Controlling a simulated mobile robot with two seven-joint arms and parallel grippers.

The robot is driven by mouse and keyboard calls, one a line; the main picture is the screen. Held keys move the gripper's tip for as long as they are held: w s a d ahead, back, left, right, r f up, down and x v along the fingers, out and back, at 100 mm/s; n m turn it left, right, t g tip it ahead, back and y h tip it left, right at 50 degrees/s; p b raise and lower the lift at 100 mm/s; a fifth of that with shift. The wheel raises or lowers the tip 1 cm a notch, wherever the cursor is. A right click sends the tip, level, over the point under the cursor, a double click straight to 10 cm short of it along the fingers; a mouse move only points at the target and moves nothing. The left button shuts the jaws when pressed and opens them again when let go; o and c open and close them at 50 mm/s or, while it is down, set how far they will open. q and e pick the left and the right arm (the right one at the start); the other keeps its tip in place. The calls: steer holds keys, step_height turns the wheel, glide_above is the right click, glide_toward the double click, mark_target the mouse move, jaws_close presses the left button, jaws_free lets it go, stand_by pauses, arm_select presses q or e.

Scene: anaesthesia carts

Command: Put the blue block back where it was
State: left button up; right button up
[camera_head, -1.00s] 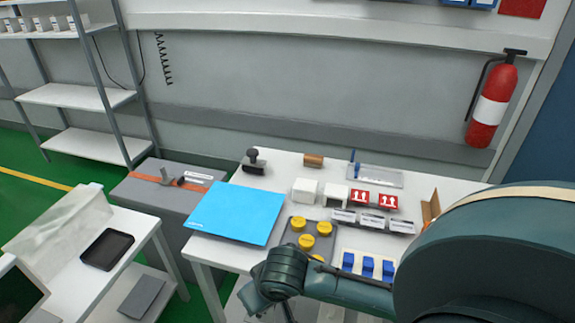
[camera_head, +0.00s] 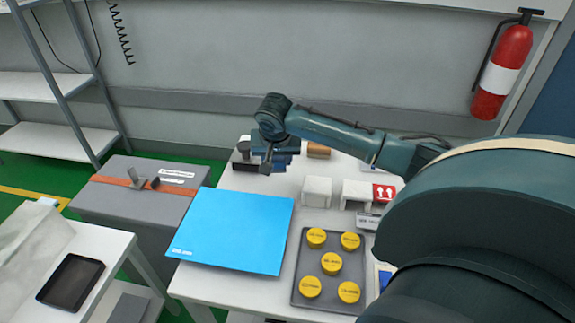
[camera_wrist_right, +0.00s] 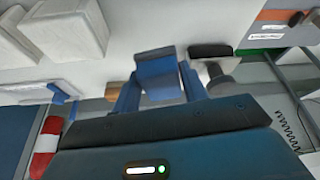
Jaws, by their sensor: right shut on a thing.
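My right gripper (camera_head: 270,158) reaches over the back left of the white table. In the right wrist view my right gripper (camera_wrist_right: 160,92) is shut on a blue block (camera_wrist_right: 157,68), which sits between its two fingers. In the head view the block is hard to tell from the dark blue gripper parts. At the table's right, a holder with a blue piece (camera_head: 384,279) is mostly hidden by my arm. My left gripper is out of view.
A light blue sheet (camera_head: 230,232) lies at the table's left. A grey tray (camera_head: 329,288) holds several yellow discs. White boxes (camera_head: 317,191) stand in the middle, and a brown cylinder (camera_head: 318,150) is at the back. A grey case (camera_head: 120,210) stands left of the table.

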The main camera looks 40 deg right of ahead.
mark_target(284, 158)
steer(key=w+d+r+m, duration=0.2)
steer(key=d, duration=0.3)
steer(key=shift+g+h, duration=0.3)
steer(key=shift+g, duration=0.1)
steer(key=f, duration=0.4)
steer(key=f+b, duration=0.1)
steer(key=f, duration=0.4)
steer(key=shift+s+a+f, duration=0.1)
steer(key=shift+s+f, duration=0.1)
steer(key=shift+f, duration=0.05)
steer(key=o, duration=1)
steer(key=shift+f, duration=0.1)
steer(key=shift+o, duration=0.2)
steer(key=p+v, duration=0.1)
steer(key=v, duration=1.1)
